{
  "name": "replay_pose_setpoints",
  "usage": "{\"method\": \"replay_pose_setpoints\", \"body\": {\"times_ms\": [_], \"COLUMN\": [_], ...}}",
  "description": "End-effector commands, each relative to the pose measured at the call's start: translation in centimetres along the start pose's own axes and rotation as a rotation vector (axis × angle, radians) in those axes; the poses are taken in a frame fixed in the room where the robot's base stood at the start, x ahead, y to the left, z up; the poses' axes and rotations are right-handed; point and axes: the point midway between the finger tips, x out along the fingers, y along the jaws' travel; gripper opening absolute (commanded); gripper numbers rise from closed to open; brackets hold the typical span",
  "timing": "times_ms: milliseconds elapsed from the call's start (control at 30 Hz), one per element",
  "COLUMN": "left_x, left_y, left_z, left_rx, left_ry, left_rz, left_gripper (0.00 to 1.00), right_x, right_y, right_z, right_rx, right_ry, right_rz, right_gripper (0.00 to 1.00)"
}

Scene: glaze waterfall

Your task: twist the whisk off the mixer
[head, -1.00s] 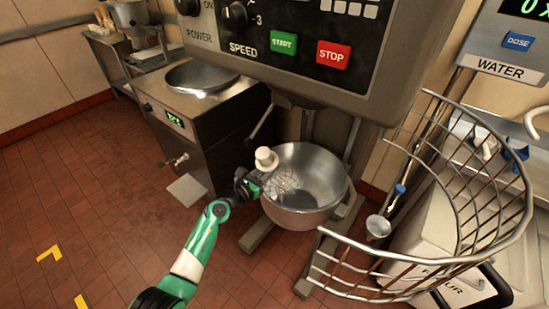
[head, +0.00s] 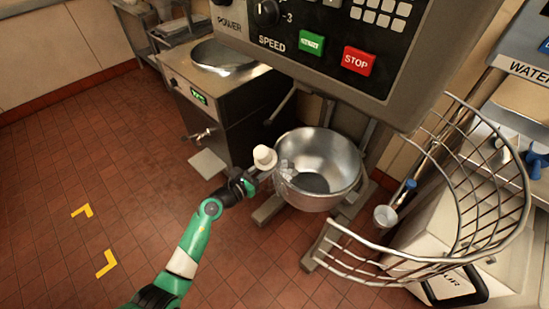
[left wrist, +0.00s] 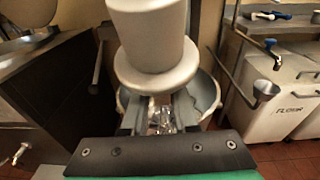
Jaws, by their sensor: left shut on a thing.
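My left gripper (head: 256,178) is shut on the whisk, just under its pale, thick hub (head: 264,156). The hub points up, free of the mixer head. The whisk's wires (head: 287,172) show at the left rim of the steel mixer bowl (head: 338,158). In the left wrist view the hub (left wrist: 150,42) fills the top middle, with blurred wires (left wrist: 162,116) between the fingers. My right gripper is not in view.
The curved wire guard (head: 470,185) stands open to the right of the bowl. A steel kettle unit (head: 215,105) is behind on the left. White bins (left wrist: 294,98) stand to the right. The tiled floor (head: 60,170) at the left is clear.

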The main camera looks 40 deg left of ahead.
Motion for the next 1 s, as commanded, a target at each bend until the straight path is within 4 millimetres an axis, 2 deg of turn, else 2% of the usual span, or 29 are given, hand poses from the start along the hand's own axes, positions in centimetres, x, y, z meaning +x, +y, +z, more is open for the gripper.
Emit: {"method": "replay_pose_setpoints", "body": {"times_ms": [200, 400, 833, 1000], "left_x": [-1.8, -2.7, -2.9, -3.2], "left_y": [0.1, 0.1, 0.0, -0.7], "left_z": [0.5, 0.6, 0.5, -0.7], "left_rx": [0.000, 0.000, 0.001, -0.001], "left_ry": [-0.004, -0.004, -0.004, -0.001], "left_rz": [0.002, 0.000, -0.002, -0.009], "left_gripper": [0.00, 0.00, 0.00, 0.00], "right_x": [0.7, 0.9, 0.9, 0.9], "right_y": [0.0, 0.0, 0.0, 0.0], "right_z": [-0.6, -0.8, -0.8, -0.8], "right_rx": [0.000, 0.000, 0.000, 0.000], "right_ry": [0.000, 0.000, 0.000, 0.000], "right_rz": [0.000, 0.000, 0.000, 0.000], "right_gripper": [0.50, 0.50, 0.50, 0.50]}}
